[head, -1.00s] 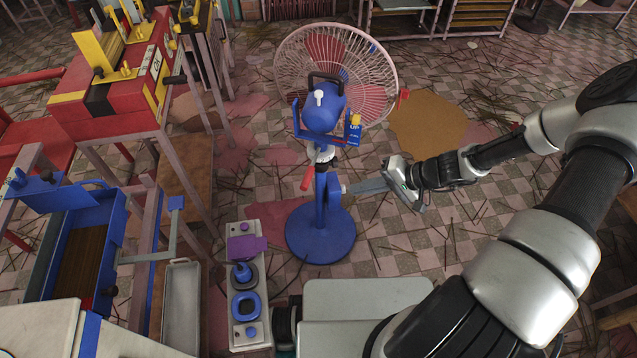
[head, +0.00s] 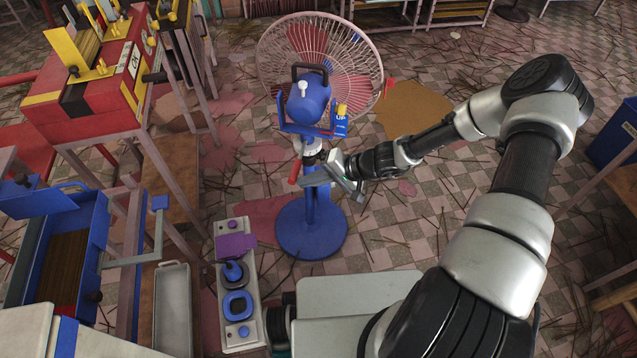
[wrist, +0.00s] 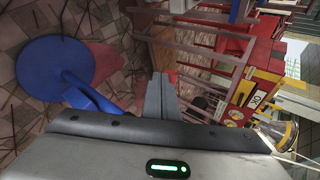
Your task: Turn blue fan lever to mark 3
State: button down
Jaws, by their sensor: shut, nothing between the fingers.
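The blue fan (head: 312,100) stands on a round blue base (head: 311,228), its wire cage facing away. A red-gripped lever (head: 295,171) sticks out to the left of its stem, below the blue head. A small yellow part (head: 341,109) sits on the right of the yoke by an "UP" label. I cannot read any numbered marks. My gripper (head: 305,181) is shut and empty, its fingers pointing left across the stem, close to the red lever; contact cannot be told. In the wrist view the fingertips (wrist: 163,82) overlap a small red patch, and the fan base (wrist: 55,65) is at left.
A red press (head: 90,90) on legs stands at the left, with a blue trough (head: 48,245) below it. A control box (head: 238,325) with blue buttons and a metal tray (head: 172,305) are at the front. The floor right of the fan is open, with scattered sticks.

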jog(key=shift+a, duration=0.1)
jog(key=a+b, duration=0.2)
jog(key=shift+w+a+r, duration=0.1)
jog(key=shift+w+a, duration=0.05)
jog(key=shift+a, duration=0.2)
dwell(0.3)
